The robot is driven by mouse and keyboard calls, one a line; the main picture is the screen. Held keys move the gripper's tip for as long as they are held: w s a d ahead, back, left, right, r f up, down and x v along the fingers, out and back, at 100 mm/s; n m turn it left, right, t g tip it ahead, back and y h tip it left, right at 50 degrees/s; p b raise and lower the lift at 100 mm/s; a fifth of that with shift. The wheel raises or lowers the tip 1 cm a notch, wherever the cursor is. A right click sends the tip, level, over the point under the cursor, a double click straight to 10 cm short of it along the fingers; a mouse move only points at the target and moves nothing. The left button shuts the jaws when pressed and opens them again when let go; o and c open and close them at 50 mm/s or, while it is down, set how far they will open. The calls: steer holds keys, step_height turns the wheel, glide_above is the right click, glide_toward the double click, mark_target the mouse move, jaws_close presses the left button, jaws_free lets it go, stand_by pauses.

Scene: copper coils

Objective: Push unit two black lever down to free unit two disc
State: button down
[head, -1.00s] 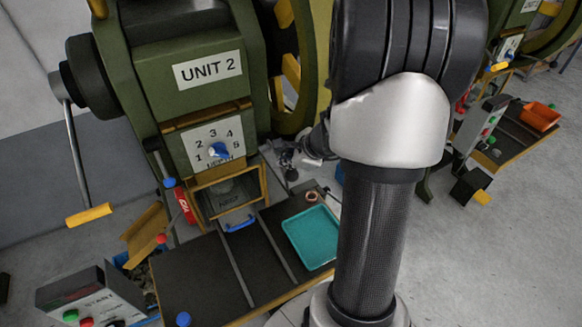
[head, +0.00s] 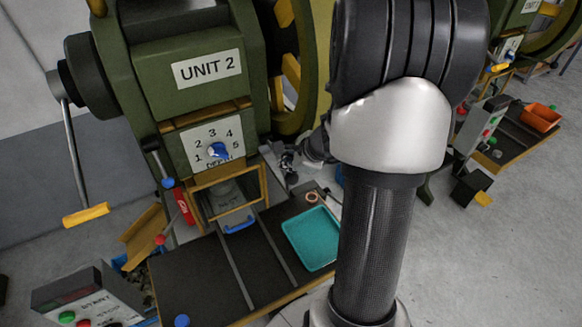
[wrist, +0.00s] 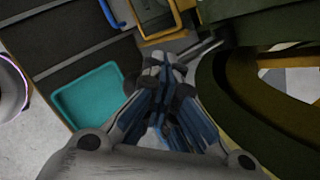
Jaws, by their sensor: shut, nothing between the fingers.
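The green press labelled UNIT 2 (head: 206,68) stands at left centre of the head view. My gripper (head: 288,162) is small in that view, at the right side of the press beside its yellow-framed window (head: 228,197). In the wrist view my gripper (wrist: 165,65) is shut and empty. A dark rod, apparently the black lever (wrist: 205,48), lies just beyond and right of the fingertips; I cannot tell whether they touch. A black-ended handle (head: 151,144) also sits left of the dial. I cannot make out the disc with certainty; the window's inside is dark.
A teal tray (head: 312,238) lies on the dark bench (head: 200,275), with a copper ring (head: 312,198) above it. The green flywheel housing (wrist: 225,95) is close on the gripper's right. A control box (head: 85,300) stands at front left.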

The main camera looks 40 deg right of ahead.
steer(key=shift+s+f+b, duration=0.15)
steer(key=shift+f+b, duration=0.85)
steer(key=shift+b, duration=0.05)
stand_by(0.9)
stand_by(0.5)
steer(key=shift+w+r+p, duration=0.2)
steer(key=shift+r+p, duration=1)
steer(key=shift+r, duration=0.1)
steer(key=shift+w+r+p, duration=0.2)
steer(key=shift+r+p, duration=0.95)
steer(key=shift+r, duration=0.15)
steer(key=r+p, duration=0.4)
steer(key=r, duration=0.1)
steer(key=shift+w+d, duration=0.15)
steer(key=shift+w, duration=0.25)
